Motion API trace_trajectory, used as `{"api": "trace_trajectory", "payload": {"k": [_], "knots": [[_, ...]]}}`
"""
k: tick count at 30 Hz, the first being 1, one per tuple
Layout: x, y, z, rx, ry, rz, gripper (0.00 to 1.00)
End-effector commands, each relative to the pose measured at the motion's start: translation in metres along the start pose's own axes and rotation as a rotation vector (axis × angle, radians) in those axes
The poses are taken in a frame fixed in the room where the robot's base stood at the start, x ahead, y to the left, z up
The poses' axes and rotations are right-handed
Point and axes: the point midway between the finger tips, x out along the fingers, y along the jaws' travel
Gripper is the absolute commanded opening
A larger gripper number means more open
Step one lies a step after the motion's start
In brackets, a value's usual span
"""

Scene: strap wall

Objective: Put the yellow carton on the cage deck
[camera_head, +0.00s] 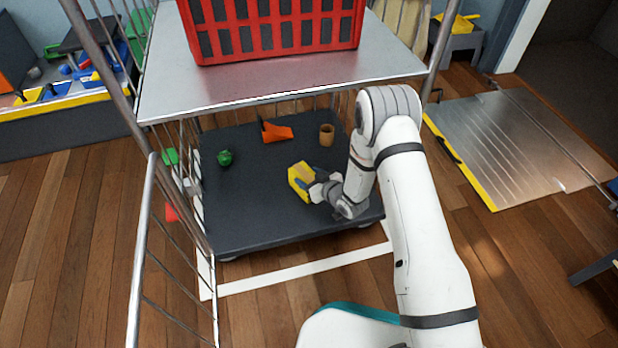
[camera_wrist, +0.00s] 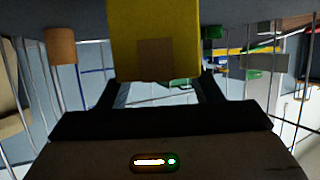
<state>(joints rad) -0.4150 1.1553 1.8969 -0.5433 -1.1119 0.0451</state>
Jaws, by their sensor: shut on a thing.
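The yellow carton (camera_head: 301,180) is at my gripper (camera_head: 316,187) over the right middle of the cage deck (camera_head: 265,215), the dark low platform of the roll cage. In the wrist view the carton (camera_wrist: 155,35) fills the top middle between the two fingers (camera_wrist: 155,90), with a brown patch on its near face. My gripper is shut on it. I cannot tell whether the carton's underside touches the deck.
On the deck are a green item (camera_head: 224,158), an orange wedge-shaped item (camera_head: 276,132) and a brown cup (camera_head: 326,135). A metal shelf (camera_head: 290,85) with a red crate (camera_head: 275,30) overhangs the deck's back. Cage bars rise at left.

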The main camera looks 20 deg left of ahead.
Motion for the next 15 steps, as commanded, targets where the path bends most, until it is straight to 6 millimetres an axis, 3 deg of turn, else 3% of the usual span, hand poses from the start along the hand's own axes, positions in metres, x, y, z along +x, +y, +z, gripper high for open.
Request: {"api": "trace_trajectory", "payload": {"k": [1, 2, 9, 15], "knots": [[0.0008, -0.0001, 0.0014, 0.000, 0.001, 0.000, 0.22], [0.0007, -0.0002, 0.0019, 0.000, -0.001, 0.000, 0.60], [0.0007, -0.0005, 0.0015, 0.000, 0.000, -0.001, 0.80], [0.0008, -0.0007, 0.0014, 0.000, 0.000, -0.001, 0.81]]}}
